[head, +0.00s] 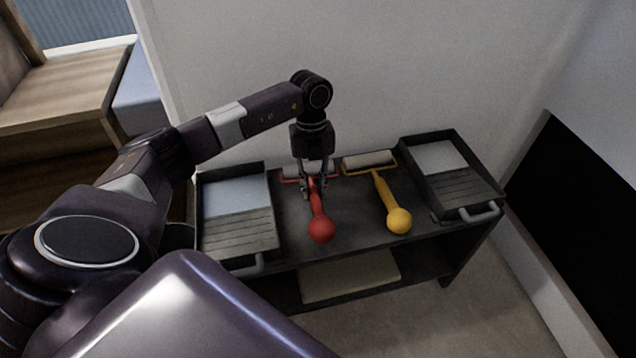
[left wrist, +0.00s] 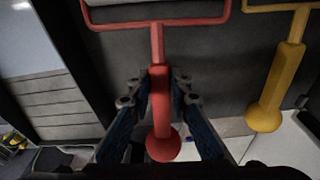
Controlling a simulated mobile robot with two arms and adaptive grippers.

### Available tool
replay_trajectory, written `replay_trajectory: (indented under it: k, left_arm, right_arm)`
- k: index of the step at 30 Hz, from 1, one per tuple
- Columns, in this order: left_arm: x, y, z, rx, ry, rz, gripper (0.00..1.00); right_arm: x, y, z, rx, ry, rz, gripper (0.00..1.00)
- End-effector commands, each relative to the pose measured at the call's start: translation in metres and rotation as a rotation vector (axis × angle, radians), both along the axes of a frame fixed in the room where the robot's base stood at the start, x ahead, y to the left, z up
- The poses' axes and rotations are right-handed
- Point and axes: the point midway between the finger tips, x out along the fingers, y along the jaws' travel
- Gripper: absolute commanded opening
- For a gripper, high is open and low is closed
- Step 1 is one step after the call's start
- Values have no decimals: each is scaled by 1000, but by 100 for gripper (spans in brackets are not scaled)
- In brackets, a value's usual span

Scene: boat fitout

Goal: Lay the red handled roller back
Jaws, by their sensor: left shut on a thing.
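The red handled roller (head: 320,228) lies lengthwise over the dark bench top, its white sleeve toward the wall and its round red knob toward the front edge. My left gripper (head: 313,190) reaches down on it from above and is shut on the red handle. In the left wrist view the red handle (left wrist: 161,110) runs between the two fingers. I cannot tell whether the roller touches the bench top or hangs just above it. My right gripper is not in view.
A yellow handled roller (head: 388,200) lies close to the right. A paint tray (head: 238,236) stands at the left and another tray (head: 473,181) at the right. The bench (head: 360,240) has a lower shelf with a pale slab (head: 348,277). A wall rises behind.

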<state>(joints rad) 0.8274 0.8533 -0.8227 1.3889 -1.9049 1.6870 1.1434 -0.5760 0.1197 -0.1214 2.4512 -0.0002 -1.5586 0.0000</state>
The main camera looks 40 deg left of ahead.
Motion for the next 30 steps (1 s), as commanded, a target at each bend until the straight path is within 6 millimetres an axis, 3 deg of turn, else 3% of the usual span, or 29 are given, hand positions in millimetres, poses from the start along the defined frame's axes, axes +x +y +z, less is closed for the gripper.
replay_trajectory:
  k: [12, 13, 18, 30]
  left_arm:
    - [-1, 3, -4, 0, 0, 0, 0]
    - [-1, 3, -4, 0, 0, 0, 19]
    - [-1, 3, -4, 0, 0, 0, 38]
    - [1, 4, 4, -1, -2, 0, 39]
  right_arm:
    - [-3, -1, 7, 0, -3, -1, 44]
    - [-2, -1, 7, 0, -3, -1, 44]
    - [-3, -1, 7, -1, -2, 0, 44]
    - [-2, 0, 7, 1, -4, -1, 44]
